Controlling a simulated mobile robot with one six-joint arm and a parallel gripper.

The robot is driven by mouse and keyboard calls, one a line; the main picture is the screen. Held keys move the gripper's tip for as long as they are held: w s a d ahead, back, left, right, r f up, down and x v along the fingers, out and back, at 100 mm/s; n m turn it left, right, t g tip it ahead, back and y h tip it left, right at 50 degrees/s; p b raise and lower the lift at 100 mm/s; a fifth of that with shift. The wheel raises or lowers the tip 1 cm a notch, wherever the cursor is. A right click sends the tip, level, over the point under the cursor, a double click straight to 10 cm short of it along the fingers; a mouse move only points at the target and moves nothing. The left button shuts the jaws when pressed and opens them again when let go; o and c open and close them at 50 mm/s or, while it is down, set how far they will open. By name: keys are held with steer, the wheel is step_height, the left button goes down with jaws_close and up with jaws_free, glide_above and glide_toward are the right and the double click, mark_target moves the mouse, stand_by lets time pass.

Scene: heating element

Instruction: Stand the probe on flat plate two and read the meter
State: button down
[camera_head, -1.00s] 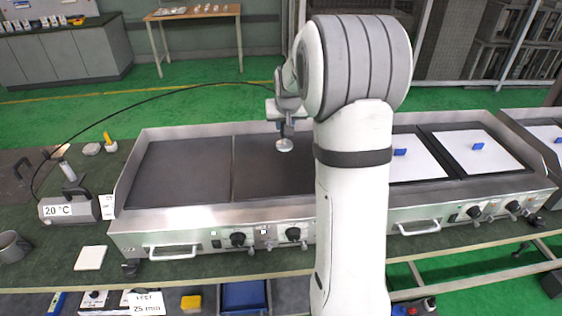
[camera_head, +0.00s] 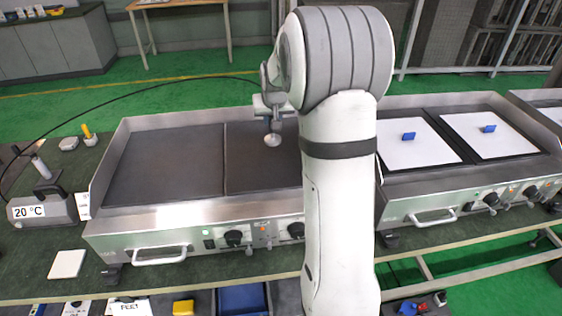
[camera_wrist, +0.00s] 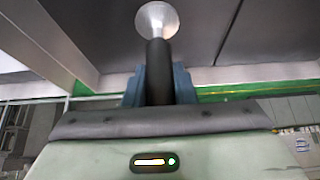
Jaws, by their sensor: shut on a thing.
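My gripper (camera_head: 272,122) is shut on the probe, which has a dark handle (camera_wrist: 158,72) and a pale metal disc (camera_head: 272,140) at its end. The gripper fingers flank the handle in the wrist view, with the disc (camera_wrist: 157,19) beyond them. In the head view, the disc lies over the second dark plate (camera_head: 250,172), right of the seam from the first dark plate (camera_head: 165,165). I cannot tell whether it touches the plate. My arm hides the right part of that plate. The meter (camera_head: 42,208) at the far left shows 20 °C.
A black cable arcs from the left over the griddle's back. A second griddle with white covers (camera_head: 417,140) and blue handles stands to the right. A pale tile (camera_head: 67,264) lies on the bench in front left. A raised metal rim borders the dark plates.

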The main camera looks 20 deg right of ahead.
step_height(320, 180, down, 10)
steer(key=shift+f, duration=0.25)
stand_by(0.3)
steer(key=shift+f, duration=0.1)
steer(key=c, duration=1.6)
jaws_free()
steer(key=shift+d+f, duration=0.1)
steer(key=shift+c, duration=0.2)
steer(key=o, duration=0.5)
steer(key=shift+c, duration=0.2)
